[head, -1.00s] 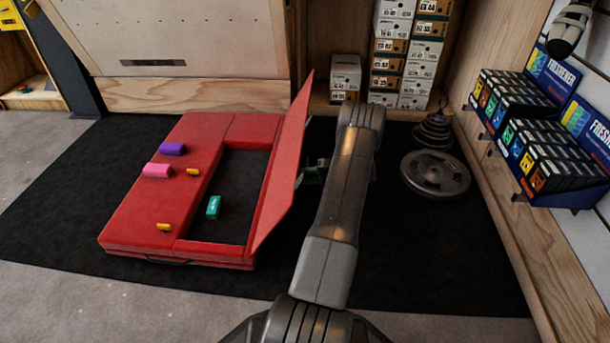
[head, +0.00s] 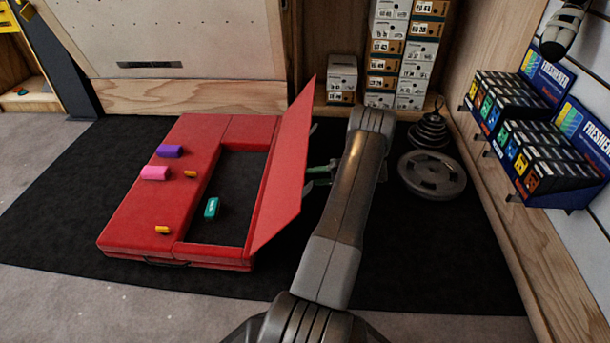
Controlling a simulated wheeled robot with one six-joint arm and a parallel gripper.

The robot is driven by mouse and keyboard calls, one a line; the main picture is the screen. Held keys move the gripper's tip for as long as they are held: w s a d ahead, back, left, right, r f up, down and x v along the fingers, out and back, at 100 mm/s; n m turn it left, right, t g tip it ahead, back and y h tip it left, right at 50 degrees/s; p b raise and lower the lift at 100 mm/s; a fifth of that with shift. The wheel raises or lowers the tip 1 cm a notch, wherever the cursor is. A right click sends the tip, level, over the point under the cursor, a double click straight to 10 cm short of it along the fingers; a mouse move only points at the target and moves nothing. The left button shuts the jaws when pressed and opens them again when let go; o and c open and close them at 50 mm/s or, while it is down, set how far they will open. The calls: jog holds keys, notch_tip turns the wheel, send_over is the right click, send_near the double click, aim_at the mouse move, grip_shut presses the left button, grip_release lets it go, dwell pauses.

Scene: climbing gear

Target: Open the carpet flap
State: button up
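The red carpet flap (head: 285,172) stands raised and leaning right, hinged along the right side of a dark, rectangular opening (head: 240,180) in the red mat (head: 150,205). A teal block (head: 211,208) lies inside the opening. My gripper (head: 316,175) is just right of the flap, on its outer side. It is mostly hidden behind the flap and my own arm, with only a few dark and greenish parts showing. I cannot tell whether it touches the flap or how far its fingers are apart.
Purple (head: 170,151) and pink (head: 155,173) blocks and two small yellow pieces lie on the mat's left part. Weight plates (head: 432,174) lie to the right. Shoe boxes (head: 383,62) stand at the back. A freshener display (head: 560,165) lines the right wall. The black floor carpet (head: 70,200) is clear at left.

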jog(key=d+r+p, duration=0.1)
jog(key=d+r, duration=0.1)
jog(key=d, duration=0.7)
jog(key=shift+s+p, duration=0.3)
jog(key=shift+s, duration=0.1)
jog(key=shift+c, duration=0.3)
